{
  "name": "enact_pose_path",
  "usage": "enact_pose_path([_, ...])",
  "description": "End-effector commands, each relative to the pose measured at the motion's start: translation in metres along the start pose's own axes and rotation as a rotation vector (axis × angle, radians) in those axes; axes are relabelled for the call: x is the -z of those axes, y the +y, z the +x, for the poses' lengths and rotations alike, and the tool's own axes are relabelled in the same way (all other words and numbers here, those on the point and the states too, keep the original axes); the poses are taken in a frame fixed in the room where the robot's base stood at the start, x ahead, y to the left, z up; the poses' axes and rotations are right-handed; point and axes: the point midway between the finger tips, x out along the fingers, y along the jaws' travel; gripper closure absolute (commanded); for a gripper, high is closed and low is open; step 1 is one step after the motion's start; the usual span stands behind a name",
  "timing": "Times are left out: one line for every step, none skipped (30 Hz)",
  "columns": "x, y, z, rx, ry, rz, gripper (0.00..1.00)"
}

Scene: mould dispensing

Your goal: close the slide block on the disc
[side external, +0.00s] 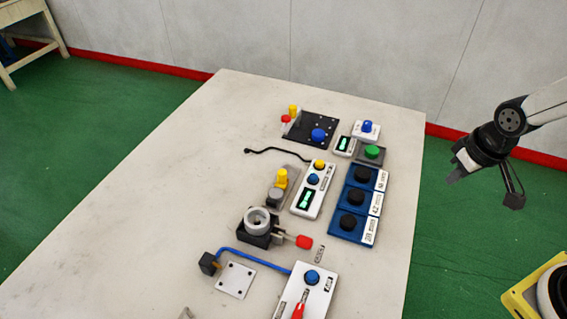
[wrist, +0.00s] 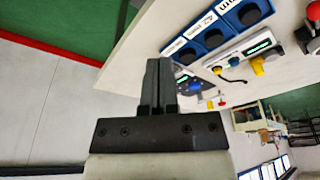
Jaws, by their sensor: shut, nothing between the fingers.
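My gripper (side external: 455,178) hangs past the table's right edge in the side external view, well apart from everything on the table. In the wrist view its two fingers (wrist: 159,64) lie together, shut and empty. A black block (side external: 259,238) carrying a round grey ring (side external: 257,219) sits near the table's middle. A rod with a red knob (side external: 304,242) sticks out to its right. I cannot tell for sure whether these are the slide block and the disc, or whether the slide is open.
A blue three-button panel (side external: 338,232) lies along the table's right side. A white device (side external: 308,203), a dark plate (side external: 296,131) with a blue knob (side external: 318,135), and a white box (side external: 289,301) with a red lever stand around the block. The table's left side is clear.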

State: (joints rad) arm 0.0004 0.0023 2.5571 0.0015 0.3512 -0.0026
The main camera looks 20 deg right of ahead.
Motion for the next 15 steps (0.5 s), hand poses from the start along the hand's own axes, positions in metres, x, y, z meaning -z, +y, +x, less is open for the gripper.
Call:
enact_pose_path([0.003, -0.001, 0.000, 0.002, -0.002, -0.003, 1.00])
enact_pose_path([0.004, -0.001, 0.001, 0.004, -0.003, -0.005, 1.00])
enact_pose_path([0.007, -0.002, 0.001, 0.007, -0.007, -0.008, 1.00])
enact_pose_path([0.010, -0.002, 0.002, 0.010, -0.009, -0.013, 1.00])
enact_pose_path([0.014, -0.003, 0.003, 0.014, -0.012, -0.019, 1.00])
enact_pose_path([0.019, -0.005, 0.004, 0.020, -0.018, -0.025, 1.00])
enact_pose_path([0.024, -0.006, 0.005, 0.026, -0.023, -0.033, 1.00])
enact_pose_path([0.029, -0.007, 0.006, 0.032, -0.026, -0.040, 1.00])
enact_pose_path([0.037, -0.009, 0.008, 0.043, -0.034, -0.052, 1.00])
enact_pose_path([0.043, -0.011, 0.010, 0.052, -0.039, -0.061, 1.00])
enact_pose_path([0.050, -0.013, 0.011, 0.061, -0.044, -0.072, 1.00])
enact_pose_path([0.059, -0.017, 0.014, 0.076, -0.052, -0.086, 1.00])
enact_pose_path([0.066, -0.019, 0.016, 0.088, -0.056, -0.098, 1.00])
enact_pose_path([0.073, -0.022, 0.018, 0.101, -0.062, -0.111, 1.00])
enact_pose_path([0.083, -0.025, 0.022, 0.119, -0.067, -0.128, 1.00])
